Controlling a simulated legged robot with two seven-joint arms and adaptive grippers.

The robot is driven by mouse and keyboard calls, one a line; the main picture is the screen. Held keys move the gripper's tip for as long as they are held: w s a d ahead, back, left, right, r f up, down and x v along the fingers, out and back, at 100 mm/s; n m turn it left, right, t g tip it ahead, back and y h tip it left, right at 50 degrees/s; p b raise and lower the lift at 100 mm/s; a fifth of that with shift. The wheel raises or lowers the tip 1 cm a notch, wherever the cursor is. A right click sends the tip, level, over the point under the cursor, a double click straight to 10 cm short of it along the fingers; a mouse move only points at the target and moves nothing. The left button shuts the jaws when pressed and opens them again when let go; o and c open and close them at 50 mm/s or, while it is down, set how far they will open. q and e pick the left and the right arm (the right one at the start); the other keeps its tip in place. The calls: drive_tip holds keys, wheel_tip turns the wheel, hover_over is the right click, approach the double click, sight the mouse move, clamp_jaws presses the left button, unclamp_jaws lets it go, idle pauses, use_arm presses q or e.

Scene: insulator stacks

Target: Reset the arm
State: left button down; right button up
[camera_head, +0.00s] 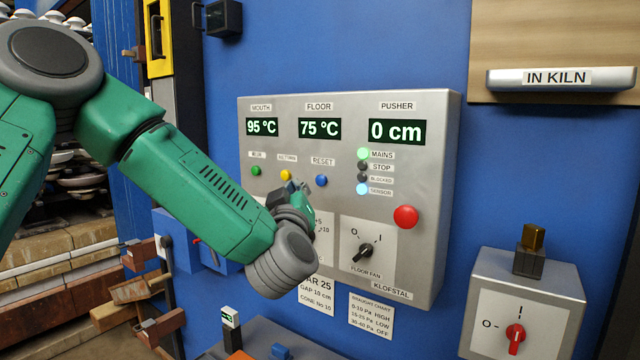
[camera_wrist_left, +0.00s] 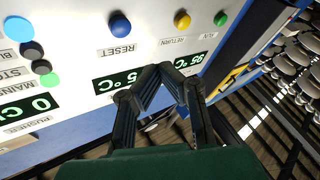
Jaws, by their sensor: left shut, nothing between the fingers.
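My left arm reaches in from the left in the head view, and its left gripper (camera_head: 293,186) is in front of the control panel (camera_head: 340,120), just below the yellow and blue buttons. In the left wrist view the gripper's fingers (camera_wrist_left: 164,72) are closed together at the tips with nothing between them. I cannot tell whether they touch the panel. The blue button (camera_head: 321,180) under the RESET label is just right of the gripper; it also shows in the left wrist view (camera_wrist_left: 120,24). My right gripper is not in view.
The panel also carries a yellow button (camera_head: 286,175), a green button (camera_head: 256,170), a red button (camera_head: 405,217) and a black fan knob (camera_head: 362,250). The MAINS lamp (camera_head: 363,153) glows green. A grey switch box (camera_head: 528,300) stands lower right. Insulator stacks are at left.

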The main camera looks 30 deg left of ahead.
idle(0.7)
use_arm(q)
drive_tip(key=s+d+f+m+g+h, duration=0.2)
drive_tip(key=s+d+f+m+h, duration=0.1)
drive_tip(key=f, duration=0.9)
drive_tip(key=s+d+f+m+g+h, duration=0.2)
drive_tip(key=s+d+f+g+h, duration=0.1)
drive_tip(key=f, duration=0.8)
drive_tip(key=s+d+f+m+g+h, duration=0.2)
drive_tip(key=s+d+f+m+h, duration=0.1)
drive_tip(key=f, duration=0.9)
drive_tip(key=s+f+m+g, duration=0.1)
drive_tip(key=s+f+g, duration=0.4)
drive_tip(key=s, duration=0.5)
drive_tip(key=s+f+m+g+h, duration=0.1)
drive_tip(key=s+f+g, duration=0.1)
drive_tip(key=s+f, duration=0.6)
drive_tip(key=s+f+m+g, duration=0.1)
drive_tip(key=s+f+g, duration=0.3)
drive_tip(key=s, duration=0.8)
wheel_tip(320, 180, down, 10)
drive_tip(key=w+b, duration=0.2)
drive_tip(key=b, duration=0.9)
drive_tip(key=shift+d+f+m+t, duration=0.25)
drive_tip(key=shift+m+t, duration=0.05)
drive_tip(key=shift+m, duration=0.1)
